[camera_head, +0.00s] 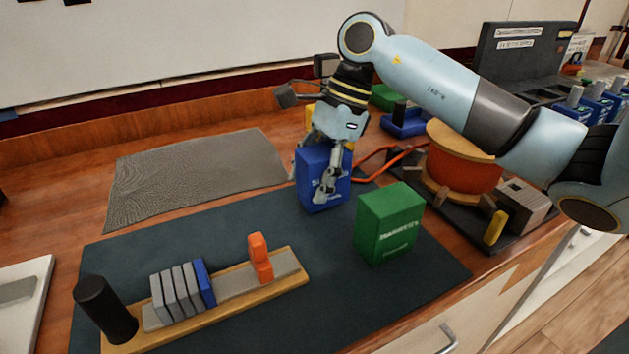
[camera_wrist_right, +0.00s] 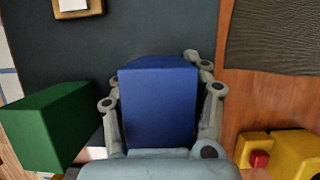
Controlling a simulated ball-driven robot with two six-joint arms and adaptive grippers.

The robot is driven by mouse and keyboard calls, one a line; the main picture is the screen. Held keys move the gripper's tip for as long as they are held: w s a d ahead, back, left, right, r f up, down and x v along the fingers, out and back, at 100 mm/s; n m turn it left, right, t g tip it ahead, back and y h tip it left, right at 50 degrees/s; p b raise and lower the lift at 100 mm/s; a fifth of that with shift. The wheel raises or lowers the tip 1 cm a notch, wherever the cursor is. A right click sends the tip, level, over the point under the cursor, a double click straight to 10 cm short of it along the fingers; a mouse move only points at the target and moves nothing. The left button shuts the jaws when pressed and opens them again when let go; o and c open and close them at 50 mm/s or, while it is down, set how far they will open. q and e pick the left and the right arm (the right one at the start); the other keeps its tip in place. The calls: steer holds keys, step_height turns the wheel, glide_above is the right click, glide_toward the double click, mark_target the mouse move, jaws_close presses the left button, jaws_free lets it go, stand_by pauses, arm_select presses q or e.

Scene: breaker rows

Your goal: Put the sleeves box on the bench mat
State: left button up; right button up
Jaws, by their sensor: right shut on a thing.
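My right gripper (camera_head: 326,186) is shut on an upright blue box (camera_head: 312,180), whose white label is partly hidden by a finger, so I cannot read it fully. In the right wrist view the blue box (camera_wrist_right: 158,108) sits between the two fingers of my right gripper (camera_wrist_right: 162,98). The box is over the back edge of the dark bench mat (camera_head: 215,240); I cannot tell whether its bottom touches. The dark mat also shows in the right wrist view (camera_wrist_right: 150,35). My left gripper is out of view.
A green box (camera_head: 389,224) stands on the mat's right part. A wooden rail (camera_head: 215,310) with grey and blue breakers and an orange piece lies in front, beside a black cylinder (camera_head: 105,308). A grey ribbed mat (camera_head: 195,178) lies behind. An orange spool (camera_head: 462,165) stands right.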

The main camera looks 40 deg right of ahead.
steer(key=shift+f, duration=0.5)
steer(key=shift+f, duration=0.15)
steer(key=o, duration=1.4)
